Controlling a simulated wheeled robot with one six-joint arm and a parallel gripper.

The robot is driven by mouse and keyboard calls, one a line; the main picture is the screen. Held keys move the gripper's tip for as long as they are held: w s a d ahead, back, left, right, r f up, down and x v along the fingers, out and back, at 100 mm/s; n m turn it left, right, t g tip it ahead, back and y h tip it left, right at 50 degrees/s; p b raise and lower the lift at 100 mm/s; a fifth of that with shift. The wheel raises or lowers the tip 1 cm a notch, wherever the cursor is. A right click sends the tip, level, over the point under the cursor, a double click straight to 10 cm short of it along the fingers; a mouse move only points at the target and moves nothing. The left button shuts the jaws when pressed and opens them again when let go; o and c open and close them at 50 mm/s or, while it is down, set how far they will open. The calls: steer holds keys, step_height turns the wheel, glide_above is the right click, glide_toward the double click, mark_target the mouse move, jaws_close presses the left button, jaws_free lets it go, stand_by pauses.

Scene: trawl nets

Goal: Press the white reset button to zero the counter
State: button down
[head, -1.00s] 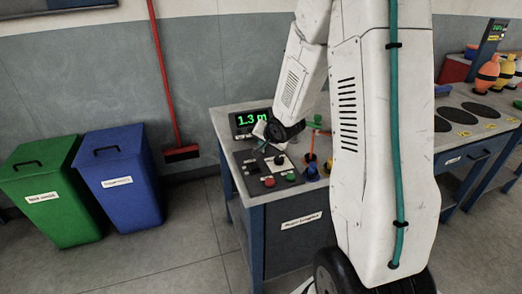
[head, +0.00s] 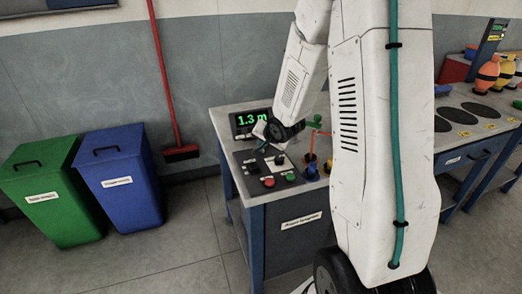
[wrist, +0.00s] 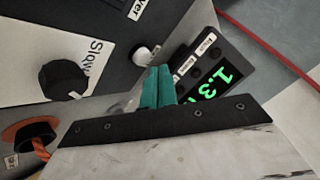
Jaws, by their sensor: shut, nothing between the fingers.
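The counter (head: 251,122) stands at the back of the control console and reads "1.3 m" in green. In the wrist view the counter (wrist: 212,86) is at the right of my fingers, with small labels and dark round parts beside its digits. A white rounded cap (wrist: 146,53), likely the white button, is just beyond my fingertips, slightly left; whether they touch cannot be told. My gripper (wrist: 157,70) has teal fingers, held together and empty, over the console's far part. In the head view it shows small (head: 264,147), partly hidden by my wrist.
On the console are a black dial (wrist: 64,79) on a white "Slow" plate, a red button (head: 269,182) and a green button (head: 291,177). A green bin (head: 42,200) and a blue bin (head: 120,185) stand left on clear floor.

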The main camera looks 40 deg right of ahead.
steer(key=shift+f, duration=0.4)
steer(key=shift+f, duration=0.5)
stand_by(0.8)
steer(key=shift+r, duration=0.95)
step_height(320, 180, up, 5)
stand_by(0.5)
steer(key=shift+s, duration=0.1)
stand_by(0.7)
